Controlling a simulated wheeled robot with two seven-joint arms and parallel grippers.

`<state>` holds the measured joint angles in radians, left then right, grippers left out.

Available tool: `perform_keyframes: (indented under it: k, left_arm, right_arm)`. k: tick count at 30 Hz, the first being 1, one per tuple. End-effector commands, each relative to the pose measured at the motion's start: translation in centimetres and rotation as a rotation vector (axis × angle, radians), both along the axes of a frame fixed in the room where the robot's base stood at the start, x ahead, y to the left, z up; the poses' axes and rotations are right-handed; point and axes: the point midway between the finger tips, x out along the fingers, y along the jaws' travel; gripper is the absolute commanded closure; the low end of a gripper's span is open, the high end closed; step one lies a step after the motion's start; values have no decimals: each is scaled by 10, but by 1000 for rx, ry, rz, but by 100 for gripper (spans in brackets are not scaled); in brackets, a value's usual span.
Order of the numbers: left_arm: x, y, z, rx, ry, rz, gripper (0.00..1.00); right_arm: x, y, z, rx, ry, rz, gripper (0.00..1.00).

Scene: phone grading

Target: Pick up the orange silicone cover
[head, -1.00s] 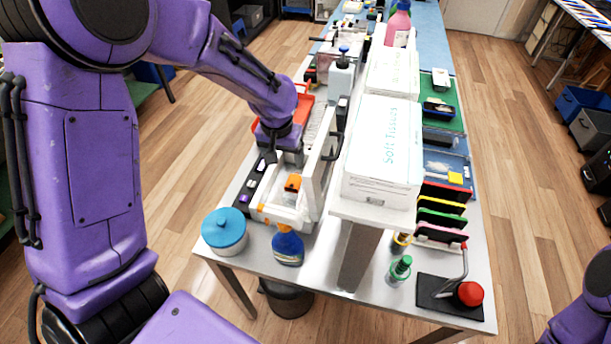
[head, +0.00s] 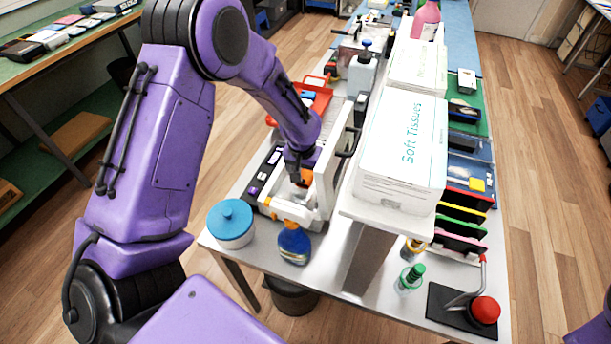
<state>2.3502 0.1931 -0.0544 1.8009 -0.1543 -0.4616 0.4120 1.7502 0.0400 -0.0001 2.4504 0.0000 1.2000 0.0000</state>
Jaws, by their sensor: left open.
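The orange silicone cover (head: 306,177) shows as a small orange patch inside a white open-sided device (head: 325,195) near the table's front left. My left gripper (head: 297,178) is open, pointing down just over the left side of the cover and hiding part of it. I cannot tell whether the fingers touch it. My right gripper is out of view; only a bit of purple arm shows at the lower right edge.
A white shelf with tissue boxes (head: 403,150) stands close to the right of my left gripper. A blue spray bottle (head: 294,243) and a blue-lidded tub (head: 230,222) stand in front. A red tray (head: 318,101) lies behind. A red-knobbed press (head: 485,310) is at front right.

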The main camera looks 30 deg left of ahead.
Motion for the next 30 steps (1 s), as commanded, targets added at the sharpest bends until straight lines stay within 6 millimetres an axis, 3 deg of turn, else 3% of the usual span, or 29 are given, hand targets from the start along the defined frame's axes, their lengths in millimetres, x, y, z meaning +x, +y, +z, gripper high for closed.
perform_keyframes:
  k: [3,9,14,15,25,30]
  left_arm:
    - [1,0,-10,0,1,1,23]
    - [1,0,-11,0,-1,1,27]
    - [1,0,-11,0,-1,1,79]
    - [1,0,-11,0,-1,1,83]
    - [2,0,-6,0,-2,0,83]
    - [2,0,21,0,-7,0,83]
  right_arm:
    - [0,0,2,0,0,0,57]
    - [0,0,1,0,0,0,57]
    - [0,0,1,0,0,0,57]
    - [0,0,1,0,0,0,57]
    - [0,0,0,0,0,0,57]
    - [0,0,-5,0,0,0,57]
